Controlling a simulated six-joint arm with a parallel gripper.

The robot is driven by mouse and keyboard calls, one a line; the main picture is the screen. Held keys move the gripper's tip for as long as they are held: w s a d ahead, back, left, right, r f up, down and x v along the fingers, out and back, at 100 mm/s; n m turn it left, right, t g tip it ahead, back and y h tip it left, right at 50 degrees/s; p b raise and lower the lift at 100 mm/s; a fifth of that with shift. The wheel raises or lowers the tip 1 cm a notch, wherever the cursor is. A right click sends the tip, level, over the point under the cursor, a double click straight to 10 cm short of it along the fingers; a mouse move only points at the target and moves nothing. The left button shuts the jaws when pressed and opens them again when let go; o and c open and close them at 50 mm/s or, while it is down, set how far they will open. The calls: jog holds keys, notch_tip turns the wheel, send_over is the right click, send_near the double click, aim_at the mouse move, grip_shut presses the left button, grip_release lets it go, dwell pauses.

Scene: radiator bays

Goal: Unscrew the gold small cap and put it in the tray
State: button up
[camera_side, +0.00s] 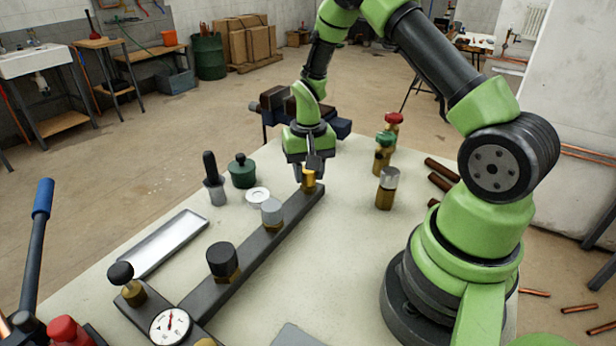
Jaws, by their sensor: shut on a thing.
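The gold small cap (309,177) is at the far end of the dark manifold bar (262,249). My gripper (309,170) points down over that end, and its jaws are shut on the gold cap. I cannot tell whether the cap still touches its fitting. The tray (163,245) is a shallow, empty silver rectangle on the table, left of the bar.
On the bar stand a grey cap (271,212), a large black cap (222,260) and a black knob (121,273). A gauge (170,326) is at the near end. A white dish (258,197) and green pot (242,172) stand between gripper and tray. Brass valves (387,188) stand right.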

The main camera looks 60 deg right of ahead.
jog(key=n, duration=0.5)
jog(key=o, duration=0.9)
jog(key=shift+c, duration=0.2)
